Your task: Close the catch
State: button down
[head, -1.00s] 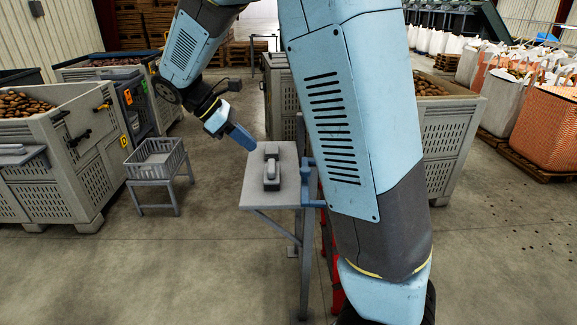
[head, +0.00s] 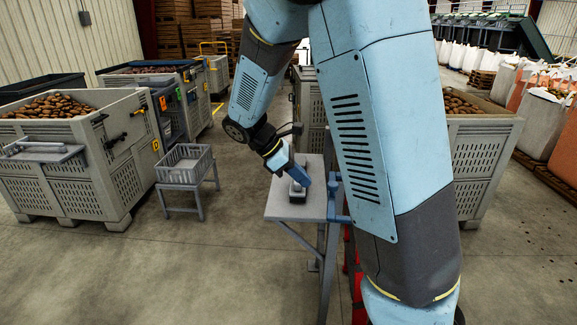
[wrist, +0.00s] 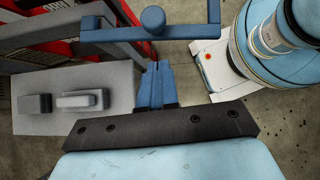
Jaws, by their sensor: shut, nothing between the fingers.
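A grey fitting (head: 295,191) that looks like the catch sits on a small grey shelf (head: 281,209) in the head view. In the wrist view it shows as a darker block (wrist: 36,104) and a pale raised bar (wrist: 82,100) side by side on the shelf. I cannot tell how its lever stands. My gripper (head: 303,179) has its blue fingers together and empty, pointing down close to the fitting and partly covering it in the head view. In the wrist view my fingers (wrist: 157,82) lie right of the fitting, apart from it in the picture. Contact cannot be judged.
A blue bar with a round knob (wrist: 152,18) crosses the top of the wrist view. A blue bracket (head: 338,203) stands at the shelf's right edge. A grey basket (head: 184,165) on a stand and a potato bin (head: 72,178) are left. Open floor lies in front.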

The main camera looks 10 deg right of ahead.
aim_at(330, 192)
jog(key=shift+s+d+f, duration=0.1)
jog(key=shift+s+d, duration=0.05)
jog(key=shift+d, duration=0.5)
jog(key=shift+s+d+f, duration=0.1)
jog(key=shift+s+d, duration=0.1)
jog(key=shift+d, duration=0.5)
jog(key=shift+s+d+f, duration=0.1)
jog(key=shift+s+d, duration=0.05)
jog(key=shift+d, duration=0.5)
